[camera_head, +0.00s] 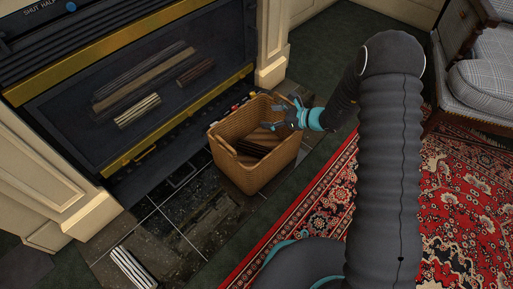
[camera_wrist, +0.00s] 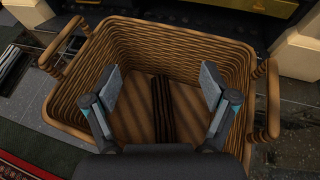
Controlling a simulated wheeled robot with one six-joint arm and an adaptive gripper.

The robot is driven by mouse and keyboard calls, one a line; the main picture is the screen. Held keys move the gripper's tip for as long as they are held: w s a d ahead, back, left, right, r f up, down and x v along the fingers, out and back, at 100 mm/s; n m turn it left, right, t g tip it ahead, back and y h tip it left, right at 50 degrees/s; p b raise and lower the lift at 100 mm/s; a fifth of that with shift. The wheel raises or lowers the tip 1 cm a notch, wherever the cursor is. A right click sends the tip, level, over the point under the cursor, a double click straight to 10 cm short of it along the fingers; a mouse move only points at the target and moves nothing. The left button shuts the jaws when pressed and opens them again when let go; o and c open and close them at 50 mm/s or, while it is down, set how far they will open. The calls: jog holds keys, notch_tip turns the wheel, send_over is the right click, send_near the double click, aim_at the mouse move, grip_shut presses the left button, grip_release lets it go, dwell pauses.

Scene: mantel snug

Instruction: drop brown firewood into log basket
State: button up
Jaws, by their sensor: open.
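The log basket (camera_head: 234,176) is woven tan wicker and stands upright on the dark hearth tiles in front of the stove. It fills much of the wrist view (camera_wrist: 190,40), with a looped handle on each side. A dark brown strip, seemingly the brown firewood (camera_wrist: 162,110), lies on the basket floor; it also shows inside the basket in the head view (camera_head: 252,149). My gripper (camera_head: 290,110) is over the basket's back right part. In the wrist view my gripper (camera_wrist: 160,86) is open, with nothing between its fingers, above the dark strip.
The stove (camera_head: 100,125) holds several logs behind its front. A pale striped piece (camera_head: 133,268) lies on the hearth at the lower left. A red patterned rug (camera_head: 317,205) and a checked armchair (camera_head: 480,90) are on the right.

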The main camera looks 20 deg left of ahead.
jog(key=v, duration=1.2)
